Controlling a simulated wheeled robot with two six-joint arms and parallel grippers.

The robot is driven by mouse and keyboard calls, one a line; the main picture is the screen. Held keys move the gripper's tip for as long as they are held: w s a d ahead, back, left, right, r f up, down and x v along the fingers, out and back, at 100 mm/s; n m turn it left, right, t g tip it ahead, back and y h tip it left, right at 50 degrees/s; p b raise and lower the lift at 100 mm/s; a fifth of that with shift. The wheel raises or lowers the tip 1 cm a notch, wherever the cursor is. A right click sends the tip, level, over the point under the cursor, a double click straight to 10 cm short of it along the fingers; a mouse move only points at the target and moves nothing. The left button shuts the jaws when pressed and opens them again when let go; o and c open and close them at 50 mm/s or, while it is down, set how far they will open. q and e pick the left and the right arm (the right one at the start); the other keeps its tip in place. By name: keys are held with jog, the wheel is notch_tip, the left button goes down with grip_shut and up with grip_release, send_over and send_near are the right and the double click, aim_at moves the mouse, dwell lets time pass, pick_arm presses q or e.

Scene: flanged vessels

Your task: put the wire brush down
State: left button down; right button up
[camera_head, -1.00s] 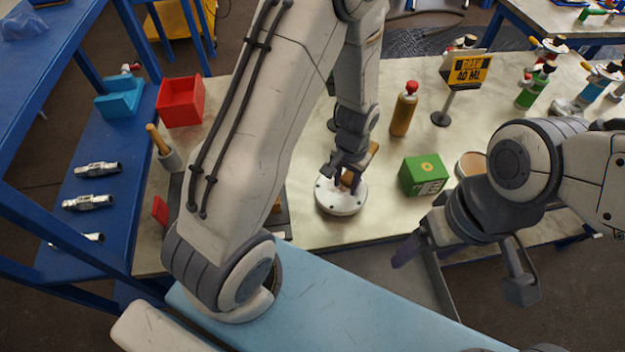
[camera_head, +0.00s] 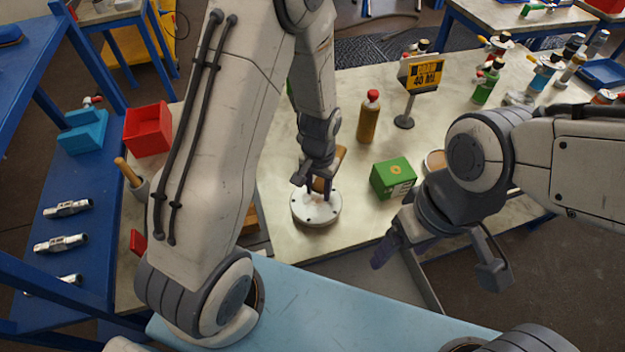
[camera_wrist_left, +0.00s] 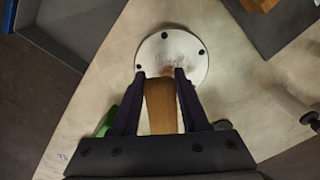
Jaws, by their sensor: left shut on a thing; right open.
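The wire brush (camera_head: 340,156) shows as a tan wooden handle in my left gripper (camera_head: 318,188). In the left wrist view the brush (camera_wrist_left: 161,108) lies between the two dark fingers. My left gripper (camera_wrist_left: 160,76) is shut on it, right over a round white flange (camera_head: 315,209). The flange (camera_wrist_left: 172,48) has dark bolt holes and a rusty smear near the brush's end. The bristles are hidden, and I cannot tell whether they touch the flange. My right gripper (camera_head: 437,264) is open and empty, to the right near the table's front edge.
A green box (camera_head: 393,178) stands right of the flange, with a brown bottle (camera_head: 369,118) and a yellow sign (camera_head: 425,75) behind it. A red bin (camera_head: 147,130) is at the left. Bare pale tabletop (camera_head: 275,212) lies left of the flange.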

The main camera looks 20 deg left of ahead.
pick_arm(q)
jog(key=shift+n, duration=0.8)
jog(key=a, duration=0.2)
jog(key=a+f, duration=0.1)
jog(key=a, duration=0.1)
jog(key=shift+a, duration=0.25)
jog(key=shift+w+d, duration=0.1)
pick_arm(e)
jog(key=w+a+r+n+h, duration=0.1)
jog(key=w+a+n, duration=0.1)
jog(key=w+n, duration=1.05)
jog(key=w+a+r+n, duration=0.15)
jog(key=w+n, duration=0.65)
jog(key=w, duration=1)
pick_arm(q)
jog(key=w+d+r+m, duration=0.3)
jog(key=d+r+m, duration=0.5)
jog(key=d, duration=0.5)
jog(key=shift+w+d+r, duration=0.25)
jog(key=shift+w+r, duration=0.15)
jog(key=shift+r, duration=0.4)
pick_arm(e)
notch_tip(320, 180, down, 13)
jog(key=shift+a+n, duration=0.35)
